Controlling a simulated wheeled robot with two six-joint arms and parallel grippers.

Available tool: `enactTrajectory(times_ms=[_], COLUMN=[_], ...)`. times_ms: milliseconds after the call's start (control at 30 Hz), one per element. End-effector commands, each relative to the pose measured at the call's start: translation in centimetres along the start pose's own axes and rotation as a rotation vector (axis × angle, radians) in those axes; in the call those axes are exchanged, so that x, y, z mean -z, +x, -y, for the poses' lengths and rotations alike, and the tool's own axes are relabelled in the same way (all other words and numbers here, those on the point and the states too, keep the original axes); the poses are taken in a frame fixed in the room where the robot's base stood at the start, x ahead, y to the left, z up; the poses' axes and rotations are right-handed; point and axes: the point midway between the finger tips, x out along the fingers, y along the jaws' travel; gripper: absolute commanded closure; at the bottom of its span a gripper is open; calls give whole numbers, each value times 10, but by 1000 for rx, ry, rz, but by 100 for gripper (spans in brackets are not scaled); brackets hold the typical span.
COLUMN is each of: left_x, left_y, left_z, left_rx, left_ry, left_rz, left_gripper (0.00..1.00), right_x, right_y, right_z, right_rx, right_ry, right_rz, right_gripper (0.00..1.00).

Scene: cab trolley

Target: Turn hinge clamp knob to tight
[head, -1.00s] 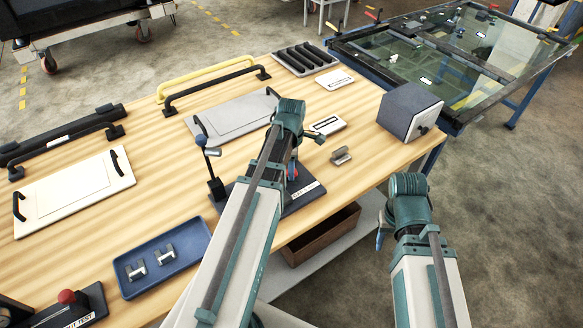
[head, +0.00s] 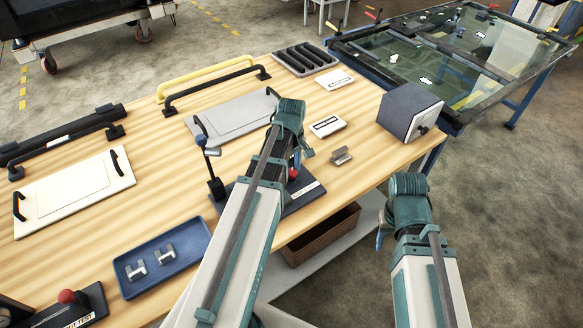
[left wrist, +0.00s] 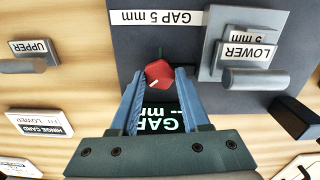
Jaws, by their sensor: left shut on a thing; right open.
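The red clamp knob (left wrist: 158,74) sits between the fingertips of my left gripper (left wrist: 157,82) in the left wrist view. The blue fingers are shut on it. A white mark shows on the knob. In the head view the knob (head: 293,174) shows beside my left wrist, above the dark base plate (head: 306,194); the fingers are mostly hidden there by the arm. In the left wrist view the plate (left wrist: 185,48) carries a "GAP 5 mm" label (left wrist: 155,17). My right gripper (head: 380,239) is open, off the bench's front edge and mostly hidden by its arm.
A grey block with a "LOWER" label (left wrist: 247,53) and round pin stands close right of the knob. An upright post with a blue top (head: 212,165) stands left of my left arm. A grey metal hinge piece (head: 341,155) and dark box (head: 410,108) lie to the right.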

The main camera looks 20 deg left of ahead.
Motion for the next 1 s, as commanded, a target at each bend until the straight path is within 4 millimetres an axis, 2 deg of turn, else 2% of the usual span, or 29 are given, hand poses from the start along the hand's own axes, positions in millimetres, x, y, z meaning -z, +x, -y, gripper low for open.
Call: enactTrajectory(times_ms=[1000], left_x=[0], left_y=[0], left_z=[0], left_rx=[0], left_ry=[966], left_rz=[0], left_gripper=[100], right_x=[0], right_y=[0], right_z=[0], right_rx=[0], right_ry=[0], right_rz=[0], right_gripper=[50])
